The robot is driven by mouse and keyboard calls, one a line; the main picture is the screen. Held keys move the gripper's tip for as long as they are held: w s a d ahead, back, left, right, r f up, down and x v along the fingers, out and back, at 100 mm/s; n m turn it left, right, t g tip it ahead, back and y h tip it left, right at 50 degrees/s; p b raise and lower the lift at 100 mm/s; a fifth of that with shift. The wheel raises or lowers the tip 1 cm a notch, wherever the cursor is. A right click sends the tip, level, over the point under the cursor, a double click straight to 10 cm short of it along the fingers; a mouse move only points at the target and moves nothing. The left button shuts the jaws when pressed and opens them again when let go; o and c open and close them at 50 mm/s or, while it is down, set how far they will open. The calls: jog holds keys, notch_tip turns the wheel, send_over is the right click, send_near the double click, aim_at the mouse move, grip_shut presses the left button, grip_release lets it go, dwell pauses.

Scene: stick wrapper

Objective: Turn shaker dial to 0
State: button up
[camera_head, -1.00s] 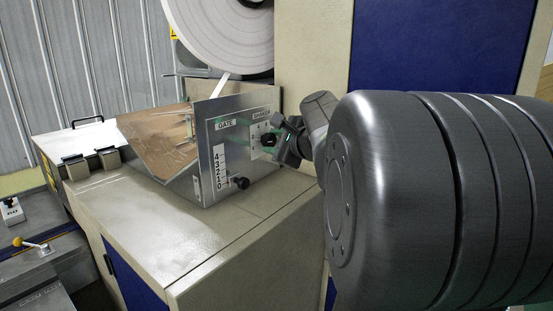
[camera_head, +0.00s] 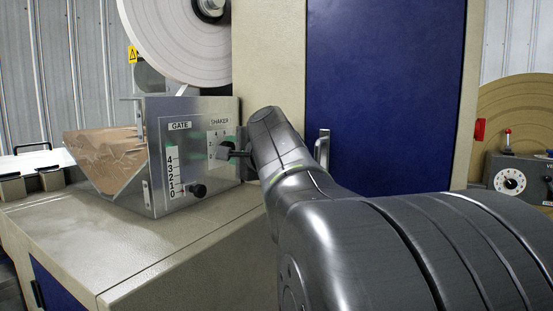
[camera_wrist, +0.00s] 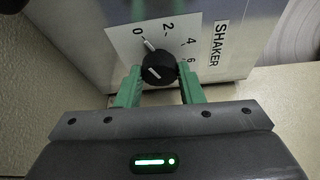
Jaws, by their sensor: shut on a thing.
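The shaker dial is a black round knob (camera_wrist: 158,69) on a white scale plate (camera_wrist: 125,40) with the marks 0, 2, 4 and 6. In the wrist view, the green fingers of my gripper (camera_wrist: 160,80) are shut on the knob, one on each side. In the head view, the knob (camera_head: 225,151) shows small on the metal panel (camera_head: 212,184) under the SHAKER label, and my gripper (camera_head: 233,154) reaches it from the right. My arm hides part of the panel's right side there.
The gate scale (camera_head: 172,174) with its black knob (camera_head: 198,190) is on the same panel, left of the dial. A hopper of brown material (camera_head: 105,155) is behind it. A large white reel (camera_head: 185,35) is above. The beige cabinet top (camera_head: 75,240) in front is clear.

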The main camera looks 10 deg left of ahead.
dwell(0.4)
jog(key=o, duration=1)
jog(key=b+v, duration=0.1)
jog(key=v, duration=1.3)
jog(key=shift+w+a, duration=0.1)
jog(key=p+x, duration=0.1)
jog(key=x, duration=1.2)
jog(key=shift+w+a, duration=0.25)
